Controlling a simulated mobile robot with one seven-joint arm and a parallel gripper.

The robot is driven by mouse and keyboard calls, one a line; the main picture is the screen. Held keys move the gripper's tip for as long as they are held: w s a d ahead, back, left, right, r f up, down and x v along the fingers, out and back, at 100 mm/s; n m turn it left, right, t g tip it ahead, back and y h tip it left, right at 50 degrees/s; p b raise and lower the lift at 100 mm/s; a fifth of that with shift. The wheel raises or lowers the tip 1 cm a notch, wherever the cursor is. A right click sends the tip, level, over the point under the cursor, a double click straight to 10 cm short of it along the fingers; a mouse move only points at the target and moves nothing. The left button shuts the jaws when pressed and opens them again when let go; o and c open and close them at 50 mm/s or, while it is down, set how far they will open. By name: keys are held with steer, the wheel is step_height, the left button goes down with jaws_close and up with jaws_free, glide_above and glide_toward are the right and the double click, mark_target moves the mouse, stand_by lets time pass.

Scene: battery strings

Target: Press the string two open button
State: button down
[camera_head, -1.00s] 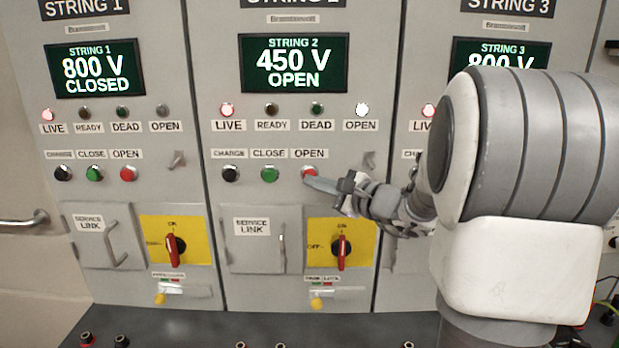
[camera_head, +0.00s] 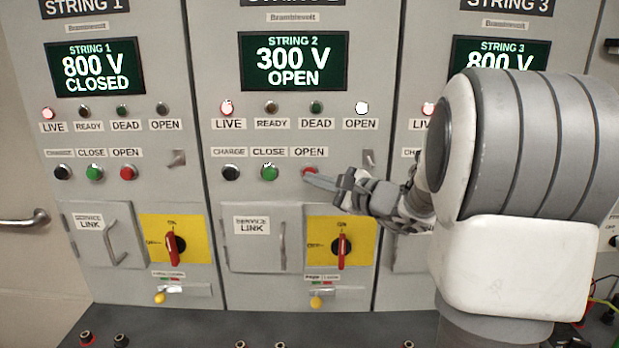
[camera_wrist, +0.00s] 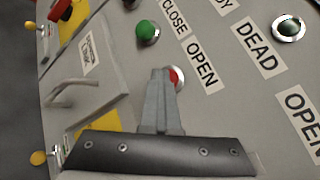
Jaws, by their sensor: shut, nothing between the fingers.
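The red OPEN button (camera_head: 309,172) of string two sits on the middle cabinet (camera_head: 215,150), right of the green CLOSE button (camera_head: 269,172) and black CHARGE button (camera_head: 231,172). My gripper (camera_head: 306,177) is shut and empty, its tips right at the red button; whether they touch it I cannot tell. In the wrist view the shut fingers (camera_wrist: 161,72) partly cover the red button (camera_wrist: 177,78). The string two display (camera_head: 293,62) reads 300 V OPEN. Its red LIVE lamp (camera_head: 227,107) and white OPEN lamp (camera_head: 362,108) are lit.
The string 1 cabinet on the left has a display (camera_head: 95,67) reading 800 V CLOSED. A red rotary handle (camera_head: 341,250) on a yellow plate and a service link door (camera_head: 254,240) are below the buttons. String 3 on the right is partly hidden by my arm.

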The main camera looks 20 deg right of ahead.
steer(key=shift+w+d+r, duration=0.1)
steer(key=shift+w, duration=0.05)
steer(key=shift+b, duration=0.4)
steer(key=shift+s, duration=0.2)
steer(key=s+a+b, duration=0.2)
steer(key=s, duration=0.3)
steer(key=shift+s+a+f, duration=0.2)
steer(key=shift+s+a, duration=0.05)
steer(key=shift+a, duration=0.05)
stand_by(0.7)
